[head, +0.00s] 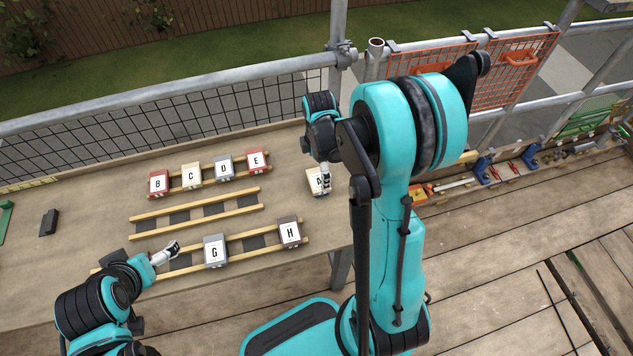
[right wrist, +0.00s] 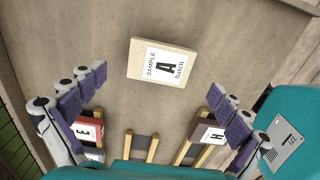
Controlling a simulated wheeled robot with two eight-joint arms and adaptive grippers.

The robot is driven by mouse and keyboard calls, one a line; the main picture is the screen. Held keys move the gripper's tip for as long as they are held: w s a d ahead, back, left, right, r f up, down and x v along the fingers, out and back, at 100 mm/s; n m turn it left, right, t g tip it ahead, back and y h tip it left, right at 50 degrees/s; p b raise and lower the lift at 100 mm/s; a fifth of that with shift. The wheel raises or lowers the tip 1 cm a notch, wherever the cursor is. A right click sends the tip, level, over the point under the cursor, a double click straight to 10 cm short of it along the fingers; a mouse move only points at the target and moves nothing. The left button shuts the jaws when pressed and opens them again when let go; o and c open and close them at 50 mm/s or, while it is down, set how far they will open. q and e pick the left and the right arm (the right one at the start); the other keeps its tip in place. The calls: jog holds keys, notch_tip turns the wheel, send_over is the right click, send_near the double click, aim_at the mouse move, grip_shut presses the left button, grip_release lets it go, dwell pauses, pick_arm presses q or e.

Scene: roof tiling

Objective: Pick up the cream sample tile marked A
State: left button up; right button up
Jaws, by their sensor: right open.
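The cream sample tile marked A (head: 313,184) lies on the table, partly hidden by my right gripper (head: 325,180) in the head view. In the right wrist view the whole tile (right wrist: 163,62) shows, lying flat with its "SAMPLE A batch" label up. My right gripper (right wrist: 157,88) is open, with its purple-padded fingers spread. The tile shows beyond the fingertips, between their lines, and the fingers do not touch it. My left gripper (head: 169,252) is low over the front rack, left of tile G. Its fingers are too small to tell open from shut.
Tiles B (head: 159,184), C (head: 191,175), D (head: 224,166) and E (head: 257,161) sit on the back rack. The middle rack (head: 196,213) is empty. Tiles G (head: 215,250) and H (head: 290,232) sit on the front rack. A dark block (head: 49,222) lies at left.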

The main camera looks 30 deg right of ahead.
aim_at(318, 179)
notch_tip(318, 179, down, 4)
jog(key=shift+b, duration=0.65)
jog(key=shift+r, duration=0.1)
jog(key=c, duration=1.3)
